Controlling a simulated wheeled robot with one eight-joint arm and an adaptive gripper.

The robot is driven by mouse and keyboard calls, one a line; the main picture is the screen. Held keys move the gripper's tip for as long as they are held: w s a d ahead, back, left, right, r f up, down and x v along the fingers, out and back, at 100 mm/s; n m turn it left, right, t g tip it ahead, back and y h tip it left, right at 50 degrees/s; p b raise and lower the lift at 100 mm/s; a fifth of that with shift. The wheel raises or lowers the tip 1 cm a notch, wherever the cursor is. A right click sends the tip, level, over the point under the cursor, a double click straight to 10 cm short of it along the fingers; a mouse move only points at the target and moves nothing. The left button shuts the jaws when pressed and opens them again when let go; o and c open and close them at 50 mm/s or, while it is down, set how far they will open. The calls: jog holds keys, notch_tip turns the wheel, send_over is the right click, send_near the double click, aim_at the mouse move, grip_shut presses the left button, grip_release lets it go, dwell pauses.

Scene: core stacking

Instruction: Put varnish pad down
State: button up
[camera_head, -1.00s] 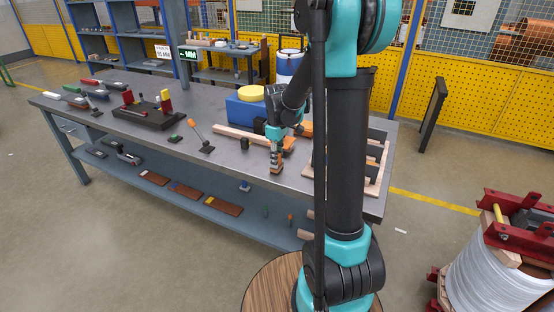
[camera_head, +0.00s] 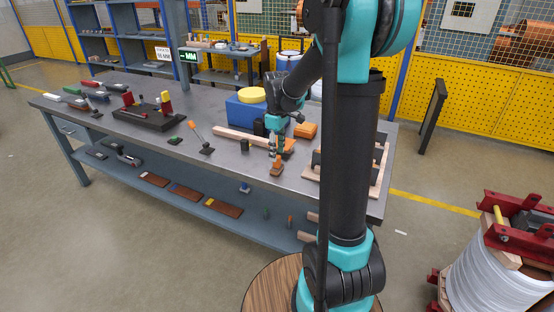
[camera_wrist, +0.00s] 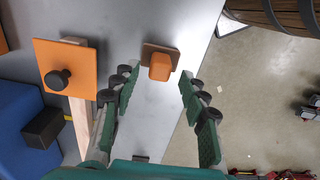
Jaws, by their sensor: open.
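The varnish pad, an orange block on a brown base (camera_head: 277,170), rests on the grey workbench near its front edge. In the wrist view the pad (camera_wrist: 160,66) lies on the bench surface, beyond and between the fingers, with a gap on both sides. My gripper (camera_head: 279,148) is just above the pad in the head view, apart from it. In the wrist view my gripper (camera_wrist: 157,85) has its green fingers spread wide and holds nothing.
An orange square plate with a black knob (camera_wrist: 66,68) sits left of the pad on a wooden strip. A blue box (camera_head: 245,112) with a yellow top stands behind. Wooden boards with dark blocks lie right. The bench edge (camera_wrist: 197,75) is close to the pad.

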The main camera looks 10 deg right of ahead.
notch_tip(320, 180, up, 7)
jog(key=shift+r, duration=0.1)
jog(key=s+d+f+m+t, duration=0.2)
jog(key=s+f+m, duration=0.3)
jog(key=s, duration=0.6)
jog(key=s+d+f+m+t, duration=0.2)
jog(key=s+f+m, duration=0.3)
jog(key=s+f, duration=0.4)
jog(key=shift+s+m, duration=0.4)
jog(key=shift+s, duration=0.6)
jog(key=shift+r, duration=0.1)
